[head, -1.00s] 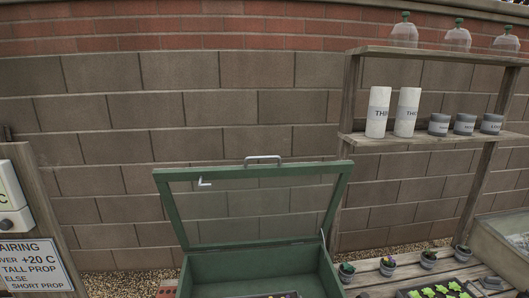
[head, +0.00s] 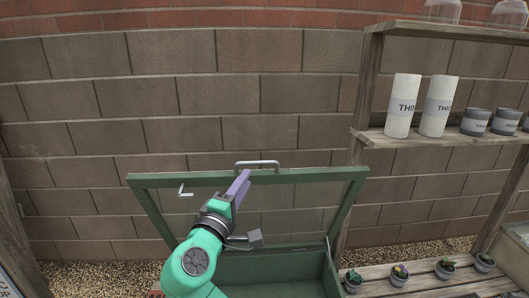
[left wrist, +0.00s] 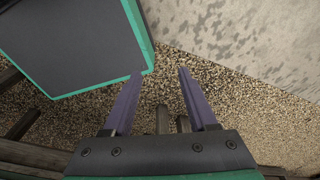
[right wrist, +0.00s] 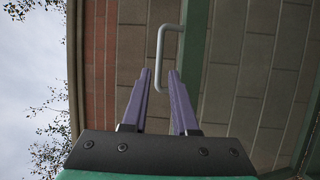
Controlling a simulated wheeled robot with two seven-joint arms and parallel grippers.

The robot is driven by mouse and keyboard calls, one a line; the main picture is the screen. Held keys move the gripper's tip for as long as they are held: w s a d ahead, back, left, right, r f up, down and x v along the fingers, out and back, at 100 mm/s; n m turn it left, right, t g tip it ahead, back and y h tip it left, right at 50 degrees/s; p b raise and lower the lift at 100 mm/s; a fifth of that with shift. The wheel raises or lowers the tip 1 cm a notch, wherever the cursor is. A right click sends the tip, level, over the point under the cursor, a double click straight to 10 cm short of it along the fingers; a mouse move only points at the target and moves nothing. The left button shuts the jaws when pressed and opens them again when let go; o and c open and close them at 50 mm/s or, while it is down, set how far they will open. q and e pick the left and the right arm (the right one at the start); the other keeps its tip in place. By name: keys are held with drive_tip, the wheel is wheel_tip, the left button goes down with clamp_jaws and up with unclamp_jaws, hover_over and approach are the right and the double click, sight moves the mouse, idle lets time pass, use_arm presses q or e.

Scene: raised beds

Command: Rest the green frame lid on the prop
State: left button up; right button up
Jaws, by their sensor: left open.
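The green frame lid (head: 335,177) stands raised and tilted back on the green cold frame (head: 330,278). Its grey handle (head: 257,163) is on the top rail and also shows in the right wrist view (right wrist: 158,55). My right gripper (head: 243,182) is in front of the top rail, just below the handle in the head view. In the right wrist view its fingers are parted, with the handle bar showing between and beyond the tips. A small pale L-shaped piece (head: 184,191) sits at the lid's upper left. I cannot make out a prop. My left gripper (left wrist: 161,72) is open and empty above gravel.
A wooden shelf (head: 455,137) at right carries white cylinders (head: 403,105) and grey pots (head: 475,121). Small potted plants (head: 399,275) stand on a wooden bench (head: 420,285) right of the frame. A block wall (head: 230,110) closes off the back.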

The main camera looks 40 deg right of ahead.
sight(256, 164)
drive_tip(key=p+x, duration=0.3)
drive_tip(key=x, duration=0.6)
drive_tip(key=shift+w+d+r, duration=0.1)
drive_tip(key=shift+w+d, duration=0.05)
drive_tip(key=x, duration=0.2)
drive_tip(key=shift+w+d+p, duration=0.1)
drive_tip(key=shift+d+p, duration=0.2)
drive_tip(key=shift+d, duration=0.05)
clamp_jaws()
use_arm(q)
drive_tip(key=r, duration=0.1)
drive_tip(key=a+r, duration=0.1)
drive_tip(key=s+a+r, duration=0.1)
drive_tip(key=r, duration=0.1)
drive_tip(key=shift+a, duration=0.1)
